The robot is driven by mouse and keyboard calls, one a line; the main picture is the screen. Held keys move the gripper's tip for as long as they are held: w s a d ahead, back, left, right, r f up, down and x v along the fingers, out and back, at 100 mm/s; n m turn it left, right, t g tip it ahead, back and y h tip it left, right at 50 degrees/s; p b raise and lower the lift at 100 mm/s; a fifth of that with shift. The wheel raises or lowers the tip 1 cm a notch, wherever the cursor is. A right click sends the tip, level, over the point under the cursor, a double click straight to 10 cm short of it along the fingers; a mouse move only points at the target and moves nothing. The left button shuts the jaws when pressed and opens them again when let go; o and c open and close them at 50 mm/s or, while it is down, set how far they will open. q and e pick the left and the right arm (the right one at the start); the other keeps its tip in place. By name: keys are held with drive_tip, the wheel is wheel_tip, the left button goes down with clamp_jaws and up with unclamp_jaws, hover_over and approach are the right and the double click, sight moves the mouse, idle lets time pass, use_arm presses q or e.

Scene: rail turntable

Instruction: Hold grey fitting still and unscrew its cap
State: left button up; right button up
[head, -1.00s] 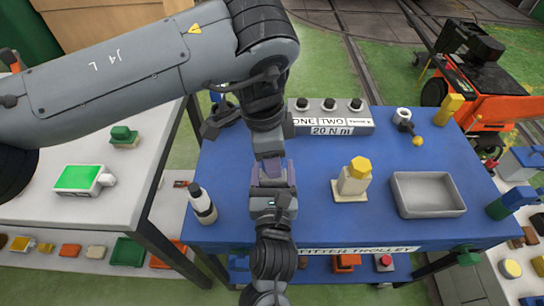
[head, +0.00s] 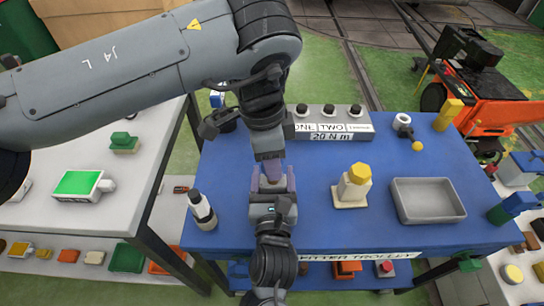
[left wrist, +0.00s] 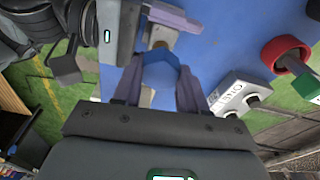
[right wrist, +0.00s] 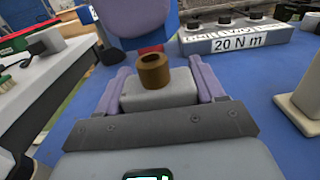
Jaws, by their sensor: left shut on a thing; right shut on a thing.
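The grey fitting (right wrist: 160,92) is a pale block with a brown, hollow spigot (right wrist: 154,71) on top, seen in the right wrist view. My right gripper (head: 271,184) is shut on the block, a purple finger on each side, above the blue trolley top. My left gripper (head: 271,170) is above it, pointing down. In the left wrist view it is shut on a blue six-sided cap (left wrist: 160,74). The spigot's open top shows in the right wrist view, so the cap is apart from it. In the head view the fingers hide most of the fitting and cap.
On the trolley (head: 310,220) stand a dark-and-white bottle (head: 202,211), a cream fitting with a yellow cap (head: 359,174), an empty grey tray (head: 428,215) and a torque box (head: 330,125). A white table (head: 100,215) is at left.

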use_arm(q)
drive_tip(key=shift+r, duration=2.35)
use_arm(e)
drive_tip(key=o, duration=1.6)
drive_tip(key=shift+s, duration=0.15)
